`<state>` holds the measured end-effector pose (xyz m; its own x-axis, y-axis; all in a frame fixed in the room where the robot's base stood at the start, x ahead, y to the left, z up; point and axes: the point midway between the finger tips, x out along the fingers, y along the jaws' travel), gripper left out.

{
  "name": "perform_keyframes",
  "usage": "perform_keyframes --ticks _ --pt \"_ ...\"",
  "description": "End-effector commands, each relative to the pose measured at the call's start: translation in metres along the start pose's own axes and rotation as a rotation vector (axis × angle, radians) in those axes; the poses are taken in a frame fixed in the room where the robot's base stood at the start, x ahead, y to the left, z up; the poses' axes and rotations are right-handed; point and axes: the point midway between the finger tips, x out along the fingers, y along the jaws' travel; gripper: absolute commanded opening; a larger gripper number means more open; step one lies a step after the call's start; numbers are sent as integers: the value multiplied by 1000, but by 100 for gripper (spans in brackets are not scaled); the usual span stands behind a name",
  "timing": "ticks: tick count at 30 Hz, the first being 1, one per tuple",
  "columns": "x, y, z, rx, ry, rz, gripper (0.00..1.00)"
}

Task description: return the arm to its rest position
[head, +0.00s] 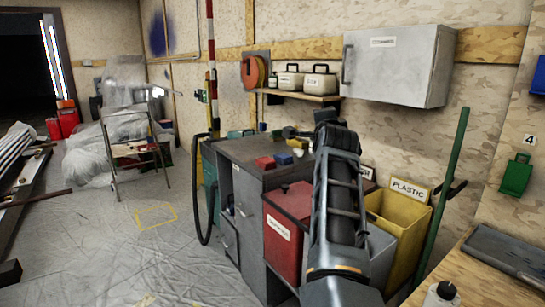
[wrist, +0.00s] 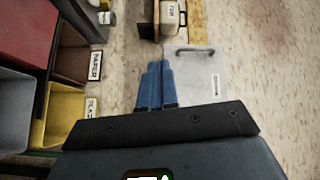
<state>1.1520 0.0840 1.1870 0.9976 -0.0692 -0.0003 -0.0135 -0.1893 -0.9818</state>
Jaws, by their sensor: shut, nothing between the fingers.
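My gripper (wrist: 155,85) shows in the wrist view as two blue fingers lying side by side, shut with nothing between them. The wall and the grey wall cabinet (wrist: 196,75) are behind the fingers. In the head view my dark grey arm rises from the bottom, right of centre, in front of the bins. The fingers cannot be made out there.
A red bin (head: 287,220) and a yellow PLASTIC bin (head: 408,222) stand on either side of my arm. A grey workbench (head: 243,150) is to the left. The wall cabinet (head: 398,65) and a shelf (head: 300,97) with containers hang above. Open floor (head: 150,250) lies left.

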Motion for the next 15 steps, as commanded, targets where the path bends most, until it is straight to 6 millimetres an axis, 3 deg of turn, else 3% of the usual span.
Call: perform_keyframes --ticks 8,15 --pt "-37 94 -37 -221 51 16 0" --pt "-102 187 -73 -482 75 27 0"
